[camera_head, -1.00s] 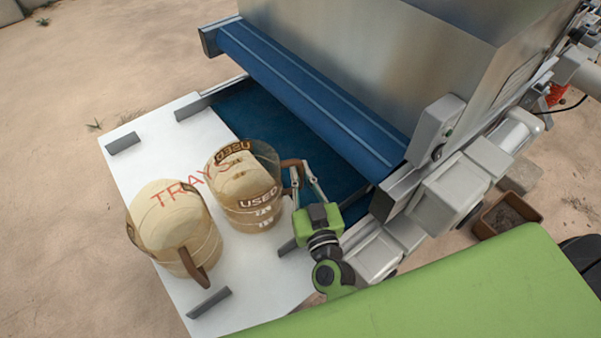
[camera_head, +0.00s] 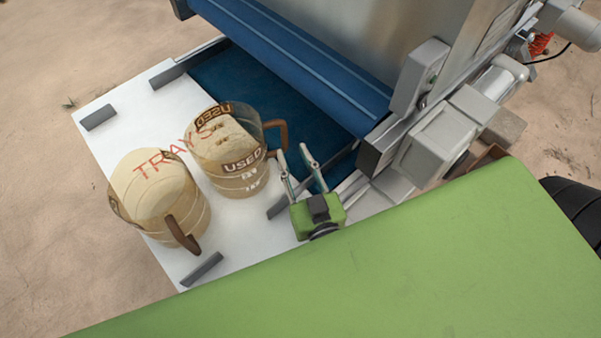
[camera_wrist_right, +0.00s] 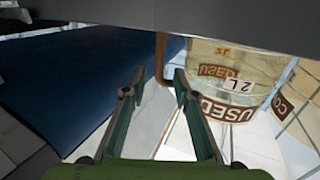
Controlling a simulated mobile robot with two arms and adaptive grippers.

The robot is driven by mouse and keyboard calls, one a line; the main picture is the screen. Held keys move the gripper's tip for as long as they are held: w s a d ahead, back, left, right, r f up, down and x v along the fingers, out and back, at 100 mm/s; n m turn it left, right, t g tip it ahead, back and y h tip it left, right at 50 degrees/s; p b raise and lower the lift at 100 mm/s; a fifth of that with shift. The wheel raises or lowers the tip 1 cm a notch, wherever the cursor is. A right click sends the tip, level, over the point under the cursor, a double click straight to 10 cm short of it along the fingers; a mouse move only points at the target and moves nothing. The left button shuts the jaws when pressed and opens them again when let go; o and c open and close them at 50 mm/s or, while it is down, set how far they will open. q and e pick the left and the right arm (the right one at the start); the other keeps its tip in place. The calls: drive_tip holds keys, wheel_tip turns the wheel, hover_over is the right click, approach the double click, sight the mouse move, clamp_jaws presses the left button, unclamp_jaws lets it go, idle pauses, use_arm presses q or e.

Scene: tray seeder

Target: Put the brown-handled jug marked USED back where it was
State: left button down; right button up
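The clear jug marked USED (camera_head: 232,178) stands upright on the white board (camera_head: 225,235), with pale contents inside. Its brown handle (camera_head: 283,136) points right, towards the blue belt. My right gripper (camera_head: 292,152) is just in front of the handle, with its two fingers apart and nothing between them. In the right wrist view, the handle (camera_wrist_right: 160,58) shows beyond the open fingertips (camera_wrist_right: 158,80), and the USED jug (camera_wrist_right: 222,85) stands to the right, apart from the fingers. My left gripper is not in view.
A second brown-handled jug (camera_head: 160,200) stands close to the left on the board. Grey stops (camera_head: 98,117) edge the board. The blue belt (camera_head: 265,95) and metal machine (camera_head: 340,35) lie behind and right. My green body fills the lower right.

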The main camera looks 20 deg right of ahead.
drive_tip(key=shift+s+a, duration=0.15)
drive_tip(key=shift+s, duration=2)
